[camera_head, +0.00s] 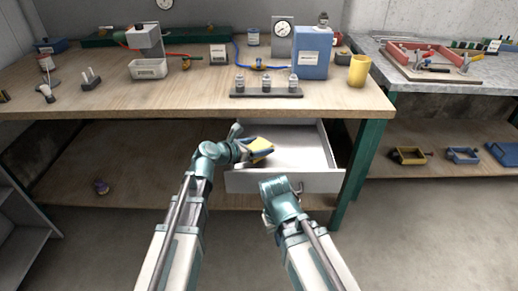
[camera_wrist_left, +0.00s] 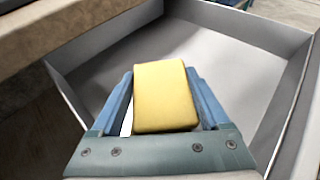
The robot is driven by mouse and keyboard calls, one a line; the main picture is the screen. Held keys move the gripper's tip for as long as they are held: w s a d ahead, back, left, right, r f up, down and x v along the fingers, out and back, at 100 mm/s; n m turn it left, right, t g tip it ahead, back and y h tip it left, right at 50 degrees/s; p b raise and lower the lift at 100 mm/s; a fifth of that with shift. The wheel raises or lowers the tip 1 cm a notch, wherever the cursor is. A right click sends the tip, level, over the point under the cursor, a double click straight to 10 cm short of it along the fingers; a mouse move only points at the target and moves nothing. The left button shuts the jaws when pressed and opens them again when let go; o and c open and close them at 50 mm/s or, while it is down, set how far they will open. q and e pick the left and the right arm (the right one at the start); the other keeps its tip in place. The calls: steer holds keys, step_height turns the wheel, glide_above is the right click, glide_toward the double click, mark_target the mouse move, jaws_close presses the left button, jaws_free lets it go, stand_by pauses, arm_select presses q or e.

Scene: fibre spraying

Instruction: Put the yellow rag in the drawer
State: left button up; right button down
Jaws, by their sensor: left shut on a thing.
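The yellow rag (camera_head: 261,146) is a small folded block held in my left gripper (camera_head: 258,150), over the left part of the open drawer. In the left wrist view the rag (camera_wrist_left: 164,95) sits between the two blue fingers of the left gripper (camera_wrist_left: 162,92), which are shut on it. The white drawer (camera_head: 300,147) is pulled out below the bench top; its inside (camera_wrist_left: 225,60) looks empty. My right gripper (camera_head: 284,192) is at the drawer's front panel, near its middle. Its fingers are mostly hidden, so their opening cannot be told.
The wooden bench top (camera_head: 200,95) overhangs the back of the drawer. A green table leg (camera_head: 357,165) stands close to the drawer's right side. A yellow cup (camera_head: 359,71), a blue container (camera_head: 313,53) and a rack of small bottles (camera_head: 266,94) stand on the bench above.

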arm_select(q)
steer(key=shift+f+b, duration=0.3)
steer(key=shift+b, duration=0.05)
steer(key=shift+s+f, duration=0.15)
steer(key=shift+s+b, duration=0.1)
steer(key=shift+b, duration=0.3)
steer(key=o, duration=1.2)
steer(key=shift+s+f, duration=0.1)
steer(key=shift+w+r+p, duration=0.2)
steer(key=shift+r+p, duration=0.45)
steer(key=shift+p, duration=0.25)
steer(key=p+v, duration=0.4)
steer(key=v, duration=0.7)
steer(key=shift+s+a, duration=0.2)
steer(key=shift+a, duration=0.15)
steer(key=shift+r, duration=0.1)
